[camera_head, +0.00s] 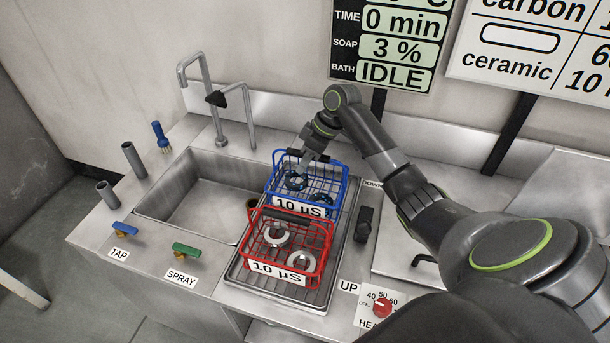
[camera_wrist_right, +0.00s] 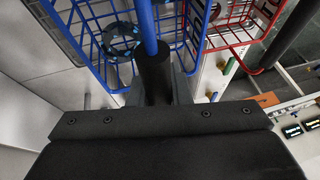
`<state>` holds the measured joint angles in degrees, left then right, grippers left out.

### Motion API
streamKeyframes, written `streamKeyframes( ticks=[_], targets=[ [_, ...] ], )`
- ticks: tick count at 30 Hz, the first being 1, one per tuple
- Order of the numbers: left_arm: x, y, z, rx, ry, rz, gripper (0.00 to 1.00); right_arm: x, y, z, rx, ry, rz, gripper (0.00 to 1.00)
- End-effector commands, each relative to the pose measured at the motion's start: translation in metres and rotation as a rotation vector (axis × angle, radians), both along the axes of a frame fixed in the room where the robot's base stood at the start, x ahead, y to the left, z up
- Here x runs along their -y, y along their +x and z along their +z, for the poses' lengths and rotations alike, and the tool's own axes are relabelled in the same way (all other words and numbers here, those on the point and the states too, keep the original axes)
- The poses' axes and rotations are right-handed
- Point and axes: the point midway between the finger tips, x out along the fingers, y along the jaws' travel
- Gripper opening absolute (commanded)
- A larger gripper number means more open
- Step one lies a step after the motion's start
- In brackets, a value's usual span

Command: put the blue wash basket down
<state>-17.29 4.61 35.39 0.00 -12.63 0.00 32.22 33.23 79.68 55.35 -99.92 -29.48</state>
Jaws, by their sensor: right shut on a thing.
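The blue wash basket (camera_head: 342,187) is at the far end of the draining tray (camera_head: 233,272), behind the red basket. It has a "10 µS" label and holds dark ring-shaped parts (camera_head: 297,181). My right gripper (camera_head: 309,157) is shut on its handle from above. In the right wrist view the blue wash basket (camera_wrist_right: 192,30) hangs below the handle's black grip (camera_wrist_right: 154,77), which sits at the jaws. The basket looks upright. I cannot tell whether its base touches the tray. My left gripper is not in view.
A red basket (camera_head: 318,250) with pale rings stands on the near part of the tray, close to the blue one. An empty-looking sink (camera_head: 180,195) with a tall faucet (camera_head: 221,139) lies left. A black lever (camera_head: 363,224) stands right of the tray.

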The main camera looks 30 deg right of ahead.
Motion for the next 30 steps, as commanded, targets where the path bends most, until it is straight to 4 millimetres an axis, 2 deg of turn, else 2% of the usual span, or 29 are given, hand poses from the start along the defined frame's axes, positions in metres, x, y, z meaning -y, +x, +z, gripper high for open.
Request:
streamKeyframes(
  ticks=[5, 12, 19, 20, 24, 30],
  targets=[
    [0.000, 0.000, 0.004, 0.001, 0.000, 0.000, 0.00, 0.000, 0.000, -0.011, 0.001, 0.001, 0.000, 0.00],
    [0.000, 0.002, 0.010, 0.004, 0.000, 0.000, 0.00, 0.000, 0.000, -0.039, 0.002, -0.001, 0.000, 0.00],
    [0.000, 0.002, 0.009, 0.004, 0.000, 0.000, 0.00, 0.000, 0.000, -0.040, 0.003, -0.002, 0.000, 0.00],
    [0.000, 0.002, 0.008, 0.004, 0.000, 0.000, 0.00, 0.000, 0.000, -0.042, 0.000, -0.001, 0.000, 0.19],
    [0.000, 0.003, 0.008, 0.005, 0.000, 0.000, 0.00, 0.000, 0.000, -0.041, 0.000, -0.001, 0.000, 0.37],
    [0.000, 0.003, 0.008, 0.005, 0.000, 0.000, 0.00, 0.000, 0.000, -0.041, 0.000, -0.001, 0.000, 0.39]
  ],
)
